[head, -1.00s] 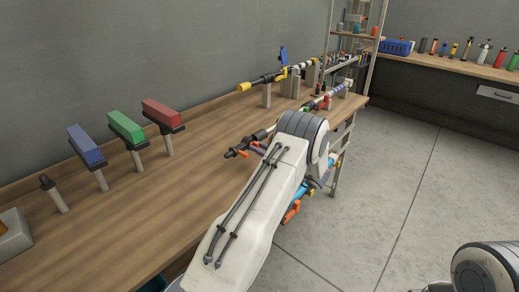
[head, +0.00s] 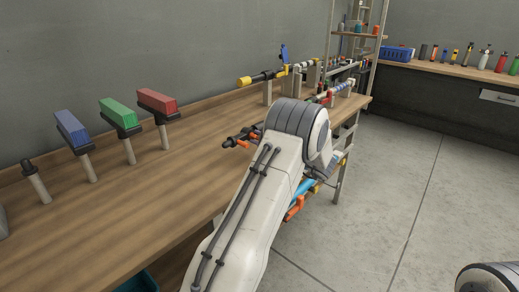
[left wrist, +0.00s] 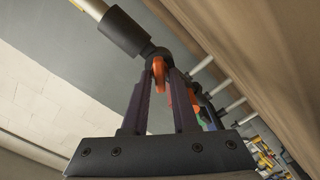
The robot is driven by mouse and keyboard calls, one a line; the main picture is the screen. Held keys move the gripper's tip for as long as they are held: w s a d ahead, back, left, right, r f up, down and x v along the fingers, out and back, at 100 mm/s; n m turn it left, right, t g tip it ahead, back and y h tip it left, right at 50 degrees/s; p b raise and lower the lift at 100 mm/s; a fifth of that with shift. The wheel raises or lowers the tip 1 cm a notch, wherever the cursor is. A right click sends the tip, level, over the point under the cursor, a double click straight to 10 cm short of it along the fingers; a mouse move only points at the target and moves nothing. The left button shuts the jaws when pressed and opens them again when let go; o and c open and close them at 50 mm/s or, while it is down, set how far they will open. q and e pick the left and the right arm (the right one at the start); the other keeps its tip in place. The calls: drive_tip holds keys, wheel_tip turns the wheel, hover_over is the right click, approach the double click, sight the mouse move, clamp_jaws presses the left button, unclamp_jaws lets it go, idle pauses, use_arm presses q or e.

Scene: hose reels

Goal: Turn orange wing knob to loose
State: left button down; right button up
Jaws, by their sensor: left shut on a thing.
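An orange wing knob (left wrist: 159,68) sits on a black fitting (left wrist: 137,38) at the end of a pale pipe, at the top of the left wrist view. My left gripper (left wrist: 163,82) has its two dark purple fingers closed around the knob, one on each side. In the head view, orange parts and a dark pipe end (head: 232,142) show over the bench just left of my left arm. That arm hides most of the gripper there, and I cannot tell how far the knob is turned. My right gripper is out of view.
Blue (head: 71,128), green (head: 118,111) and red (head: 157,101) blocks stand on posts along the wooden bench (head: 130,215). A yellow-ended pipe (head: 265,77) is on supports behind the knob. Open floor lies to the right. A blue basket (head: 390,53) is on the far counter.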

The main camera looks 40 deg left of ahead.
use_arm(q)
drive_tip(key=n+b, duration=0.3)
drive_tip(key=b, duration=0.1)
drive_tip(key=n+b, duration=0.2)
drive_tip(key=b, duration=0.2)
drive_tip(key=f+n+b, duration=0.1)
drive_tip(key=n+b, duration=0.2)
drive_tip(key=b, duration=0.1)
drive_tip(key=shift+n, duration=0.3)
drive_tip(key=shift+r+n+b, duration=0.2)
drive_tip(key=shift+n+b, duration=0.8)
drive_tip(key=shift+b, duration=0.5)
drive_tip(key=c, duration=0.9)
unclamp_jaws()
drive_tip(key=shift+r, duration=0.1)
drive_tip(key=shift+d, duration=0.15)
drive_tip(key=d, duration=0.7)
drive_tip(key=s+d+p, duration=0.1)
drive_tip(key=d, duration=0.2)
drive_tip(key=shift+d, duration=0.15)
